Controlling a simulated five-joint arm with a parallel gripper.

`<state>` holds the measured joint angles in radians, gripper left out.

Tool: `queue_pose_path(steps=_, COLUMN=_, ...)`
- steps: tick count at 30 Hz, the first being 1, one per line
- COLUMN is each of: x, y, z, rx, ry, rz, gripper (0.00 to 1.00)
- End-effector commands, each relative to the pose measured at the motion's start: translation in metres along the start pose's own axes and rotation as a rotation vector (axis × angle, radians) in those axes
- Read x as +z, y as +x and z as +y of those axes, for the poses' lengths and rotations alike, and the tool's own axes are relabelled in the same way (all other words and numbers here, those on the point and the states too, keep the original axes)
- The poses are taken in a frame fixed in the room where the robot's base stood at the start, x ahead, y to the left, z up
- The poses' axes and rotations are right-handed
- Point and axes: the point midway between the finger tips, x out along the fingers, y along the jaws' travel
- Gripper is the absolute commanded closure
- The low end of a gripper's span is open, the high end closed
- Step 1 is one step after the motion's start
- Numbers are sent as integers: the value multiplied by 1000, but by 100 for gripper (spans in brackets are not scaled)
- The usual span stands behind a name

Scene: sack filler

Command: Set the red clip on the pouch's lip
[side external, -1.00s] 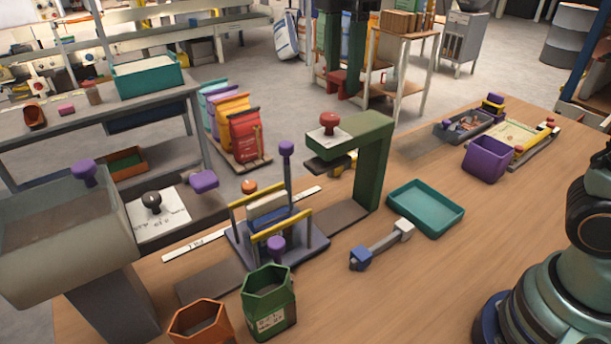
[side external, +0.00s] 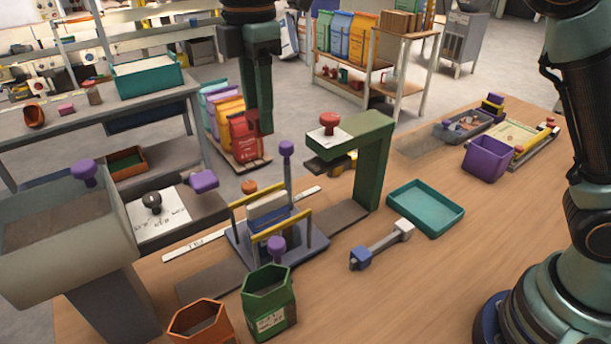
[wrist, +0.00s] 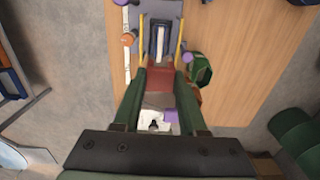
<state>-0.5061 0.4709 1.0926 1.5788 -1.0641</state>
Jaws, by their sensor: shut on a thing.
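The red clip (wrist: 160,78) is held between the fingertips of my gripper (wrist: 160,72) in the wrist view. In the side view my gripper (side external: 260,126) hangs above and behind the filling stand, pointing down, apart from it; a red bag behind makes the clip hard to pick out there. The pouch appears to be the pale upright piece (side external: 267,206) in the blue holder, between two yellow rails on the grey-purple base (side external: 300,246). It also shows in the wrist view (wrist: 160,42), just beyond the clip. Its lip is too small to make out.
A green arch (side external: 372,165) with a red knob stands right of the base. A purple-topped post (side external: 287,165) rises beside the pouch. A green bin (side external: 268,300) and an orange bin (side external: 200,325) stand in front. A teal tray (side external: 425,208) lies to the right.

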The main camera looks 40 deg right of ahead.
Motion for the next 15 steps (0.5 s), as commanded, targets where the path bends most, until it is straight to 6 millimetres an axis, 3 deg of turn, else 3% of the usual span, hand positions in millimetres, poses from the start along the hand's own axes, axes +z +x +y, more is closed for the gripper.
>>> queue_pose_path(steps=10, x=1, y=66, z=0, rx=-3, ry=0, rz=-2, gripper=100)
queue_pose_path(steps=15, x=0, y=85, z=0, rx=0, ry=0, rz=0, gripper=100)
